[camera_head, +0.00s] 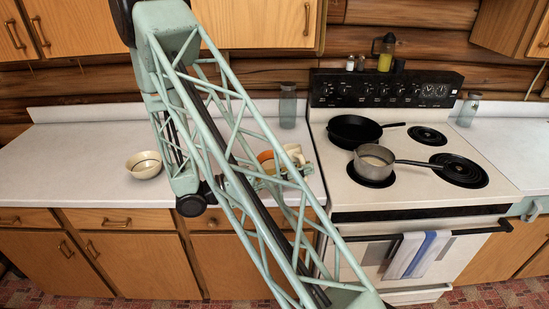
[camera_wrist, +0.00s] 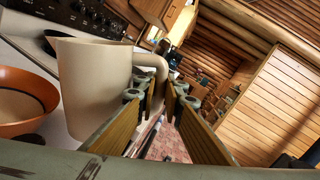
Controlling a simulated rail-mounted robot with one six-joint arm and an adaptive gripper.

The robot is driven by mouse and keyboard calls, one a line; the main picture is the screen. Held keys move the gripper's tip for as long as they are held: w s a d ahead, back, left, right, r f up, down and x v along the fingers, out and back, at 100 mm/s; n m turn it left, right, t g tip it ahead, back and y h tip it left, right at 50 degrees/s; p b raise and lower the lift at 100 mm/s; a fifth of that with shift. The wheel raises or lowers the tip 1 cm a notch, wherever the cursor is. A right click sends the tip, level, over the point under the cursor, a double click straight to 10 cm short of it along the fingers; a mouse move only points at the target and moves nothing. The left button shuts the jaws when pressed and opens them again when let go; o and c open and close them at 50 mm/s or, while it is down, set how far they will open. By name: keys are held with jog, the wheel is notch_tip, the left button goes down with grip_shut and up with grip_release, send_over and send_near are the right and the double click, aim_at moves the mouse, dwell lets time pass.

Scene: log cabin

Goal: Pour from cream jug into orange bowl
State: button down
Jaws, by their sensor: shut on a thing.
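The cream jug (camera_wrist: 92,88) stands out large left of centre in the wrist view, its handle on the right. My gripper (camera_wrist: 158,100) is shut on the jug's handle, with a finger to each side of it. The orange bowl (camera_wrist: 22,98) is at the left edge of the wrist view, close beside the jug; its inside looks tan. In the head view the jug (camera_head: 294,154) and the orange bowl (camera_head: 265,157) sit close together near the counter's right end, partly hidden behind my arm's lattice. I cannot tell whether the jug touches the counter.
A cream bowl (camera_head: 144,167) stands alone on the left counter (camera_head: 75,150), with free room around it. A glass jar (camera_head: 287,106) stands at the back. The stove on the right holds a black skillet (camera_head: 350,131) and a saucepan (camera_head: 374,165).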

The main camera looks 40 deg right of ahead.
aim_at(297, 157)
jog(key=shift+w+d+r+n+h+p, duration=0.15)
jog(key=shift+w+r+n+p, duration=0.45)
jog(key=shift+r+p, duration=0.25)
jog(key=shift+w+d+r+n+h+p, duration=0.15)
jog(key=shift+w+r+n+p, duration=0.45)
jog(key=shift+r+p, duration=0.15)
jog(key=shift+w+d+r+n+h+p, duration=0.15)
jog(key=shift+w+r+n+p, duration=0.15)
jog(key=shift+w+n+p, duration=0.25)
jog(key=shift+w+d+r+n+h+p, duration=0.15)
jog(key=shift+w+r+n+p, duration=0.2)
jog(key=shift+n, duration=0.3)
jog(key=shift+w+d+r+n+t+p, duration=0.1)
jog(key=shift+w+r+n+t+p, duration=0.3)
jog(key=shift+n, duration=0.5)
jog(key=shift+w+d+r+n+t+h+p, duration=0.15)
jog(key=shift+w+n+p, duration=0.55)
jog(key=shift+p, duration=0.45)
jog(key=shift+w+d+n+t+h+p, duration=0.15)
jog(key=shift+w+n+p, duration=0.3)
jog(key=shift+n+p, duration=0.55)
jog(key=shift+w+d+r+n+t+h+p, duration=0.15)
jog(key=shift+w+n+p, duration=0.45)
jog(key=shift+p, duration=0.7)
jog(key=p, duration=0.1)
jog(key=w+r+n+p, duration=0.1)
jog(key=w+n+p, duration=0.1)
jog(key=shift+d+r+t+h, duration=0.15)
jog(key=shift+d+t+h, duration=0.1)
jog(key=shift+d, duration=0.05)
